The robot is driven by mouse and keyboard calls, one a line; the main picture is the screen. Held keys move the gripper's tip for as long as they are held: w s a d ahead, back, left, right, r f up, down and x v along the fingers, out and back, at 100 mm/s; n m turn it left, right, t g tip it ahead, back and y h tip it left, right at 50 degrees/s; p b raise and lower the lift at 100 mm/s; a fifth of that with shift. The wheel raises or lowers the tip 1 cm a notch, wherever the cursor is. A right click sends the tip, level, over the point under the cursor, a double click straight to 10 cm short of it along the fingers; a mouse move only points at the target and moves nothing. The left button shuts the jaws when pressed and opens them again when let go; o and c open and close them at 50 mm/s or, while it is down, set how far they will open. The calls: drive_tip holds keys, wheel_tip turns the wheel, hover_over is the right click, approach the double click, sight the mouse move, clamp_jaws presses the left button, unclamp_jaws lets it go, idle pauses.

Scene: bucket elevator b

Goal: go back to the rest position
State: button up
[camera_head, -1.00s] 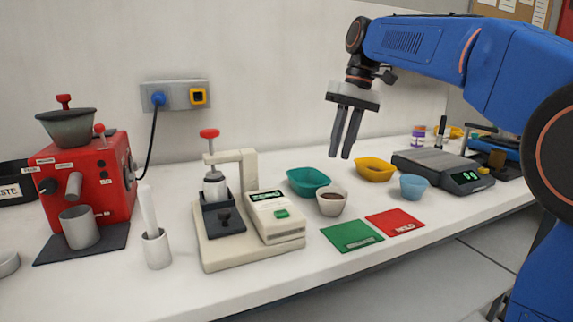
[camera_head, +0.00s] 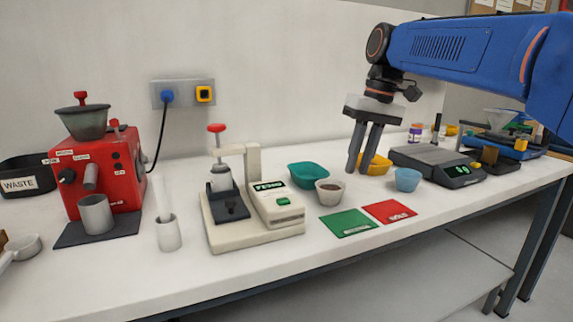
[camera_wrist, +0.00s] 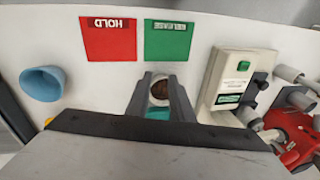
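My gripper (camera_head: 360,173) points downward above the bench, with its two dark fingers apart and nothing between them. In the head view it overlaps the yellow bowl (camera_head: 381,165), hiding part of it. In the wrist view my gripper (camera_wrist: 160,77) has its fingers open, and a small white cup with brown contents (camera_wrist: 159,90) shows beyond and between them. In the head view this cup (camera_head: 330,193) stands on the bench, apart from the fingers. The arm reaches in from the right. No rest position is marked in view.
A green card (camera_head: 349,223) and a red HOLD card (camera_head: 389,211) lie in front. A blue cup (camera_head: 407,180), a teal bowl (camera_head: 308,175) and a scale (camera_head: 436,164) stand nearby. A press device (camera_head: 255,232) and red grinder (camera_head: 118,170) stand left. The bench's front strip is clear.

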drive_tip(key=s+d+f+m+t, duration=0.1)
drive_tip(key=s+d+f, duration=0.3)
drive_tip(key=s+f, duration=0.4)
drive_tip(key=s+d+f+m+t+h, duration=0.1)
drive_tip(key=s+d+f, duration=0.3)
drive_tip(key=s+f, duration=0.4)
drive_tip(key=s+d+f+m+t+h, duration=0.1)
drive_tip(key=s+d+f, duration=0.3)
drive_tip(key=s+f, duration=0.5)
drive_tip(key=shift+f+m+t, duration=0.25)
drive_tip(key=shift+m+t, duration=0.05)
drive_tip(key=shift+t, duration=0.6)
